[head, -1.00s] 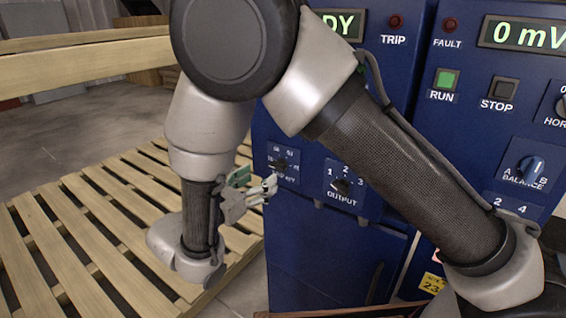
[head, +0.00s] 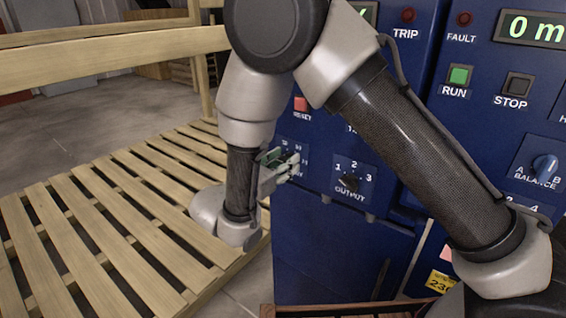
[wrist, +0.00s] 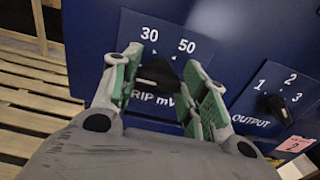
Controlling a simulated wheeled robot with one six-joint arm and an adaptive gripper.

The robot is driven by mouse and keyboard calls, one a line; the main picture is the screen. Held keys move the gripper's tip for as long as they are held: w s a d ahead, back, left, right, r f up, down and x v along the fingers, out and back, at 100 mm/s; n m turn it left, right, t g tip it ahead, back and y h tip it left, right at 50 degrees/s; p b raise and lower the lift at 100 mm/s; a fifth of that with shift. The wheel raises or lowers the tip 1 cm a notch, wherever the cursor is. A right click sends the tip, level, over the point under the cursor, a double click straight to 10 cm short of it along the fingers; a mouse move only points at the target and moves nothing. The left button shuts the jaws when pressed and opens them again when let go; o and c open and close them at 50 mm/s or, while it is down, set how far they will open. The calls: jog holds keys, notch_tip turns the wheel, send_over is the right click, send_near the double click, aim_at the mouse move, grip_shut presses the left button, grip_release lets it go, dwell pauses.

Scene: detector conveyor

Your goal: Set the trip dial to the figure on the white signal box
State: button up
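The trip dial (wrist: 157,75) is a black knob on the blue panel, with 30 and 50 printed above it and "TRIP mV" below, partly hidden by my fingers. My gripper (wrist: 165,84) is open, with one green-padded finger on each side of the knob. I cannot tell whether the pads touch it. In the head view my gripper (head: 284,166) is in front of the trip dial's plate and hides most of it. I cannot make out a white signal box or its figure in these frames.
The OUTPUT dial (head: 348,181), marked 1, 2 and 3, is just right of the trip dial. A red RESET button (head: 301,104) is above it. A wooden pallet (head: 120,215) lies at the left. A yellow label (head: 440,282) is low on the right cabinet.

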jog(key=c, duration=0.3)
jog(key=shift+m, duration=0.4)
jog(key=m, duration=1)
jog(key=shift+s+d+f+m, duration=0.1)
jog(key=shift+d+m, duration=0.05)
jog(key=shift+m, duration=0.25)
jog(key=o, duration=1)
